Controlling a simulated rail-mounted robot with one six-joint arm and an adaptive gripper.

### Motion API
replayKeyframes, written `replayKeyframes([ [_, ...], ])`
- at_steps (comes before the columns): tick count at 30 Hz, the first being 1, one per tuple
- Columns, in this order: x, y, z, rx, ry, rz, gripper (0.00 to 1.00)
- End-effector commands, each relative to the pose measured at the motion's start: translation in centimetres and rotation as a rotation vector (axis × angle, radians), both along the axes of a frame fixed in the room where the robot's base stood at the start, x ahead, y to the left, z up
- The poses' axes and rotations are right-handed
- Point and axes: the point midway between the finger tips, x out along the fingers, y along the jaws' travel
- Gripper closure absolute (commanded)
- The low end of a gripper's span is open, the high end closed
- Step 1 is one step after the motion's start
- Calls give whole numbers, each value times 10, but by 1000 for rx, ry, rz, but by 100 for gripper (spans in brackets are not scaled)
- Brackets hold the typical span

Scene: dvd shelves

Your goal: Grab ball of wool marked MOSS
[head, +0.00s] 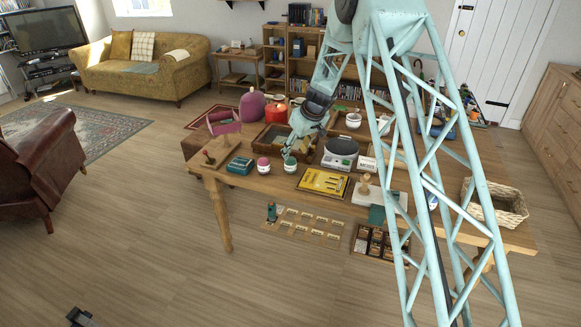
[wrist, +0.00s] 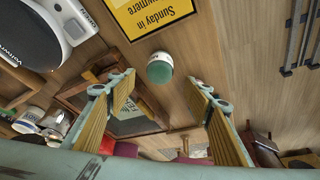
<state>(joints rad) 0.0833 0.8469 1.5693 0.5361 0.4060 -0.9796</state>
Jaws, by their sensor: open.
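A small round green item with a white label band, apparently the ball of wool, stands on the wooden table (head: 400,228). In the wrist view this green ball (wrist: 160,67) lies ahead, between the lines of my fingers and beyond their tips; its label is too small to read surely. It also shows in the head view (head: 290,166). My gripper (wrist: 158,90) is open and empty, its two ribbed fingers wide apart. In the head view my gripper (head: 296,147) hangs just above and behind the green ball. A similar pink ball (head: 263,165) stands left of it.
A yellow sign (head: 323,182) lies close to the right of the green ball. A teal box (head: 240,165) is on the left, a grey-and-black scale (head: 340,153) on the right. A wooden tray (head: 272,136) lies behind. A wicker basket (head: 497,203) stands at the right.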

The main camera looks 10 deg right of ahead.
Motion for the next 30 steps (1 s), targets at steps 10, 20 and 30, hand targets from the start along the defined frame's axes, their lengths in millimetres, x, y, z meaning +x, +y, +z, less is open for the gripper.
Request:
replayKeyframes([
  [10,12,5,-30,1,1,-1,53],
  [20,13,6,-32,0,0,-1,53],
  [30,16,7,-41,1,1,-1,53],
])
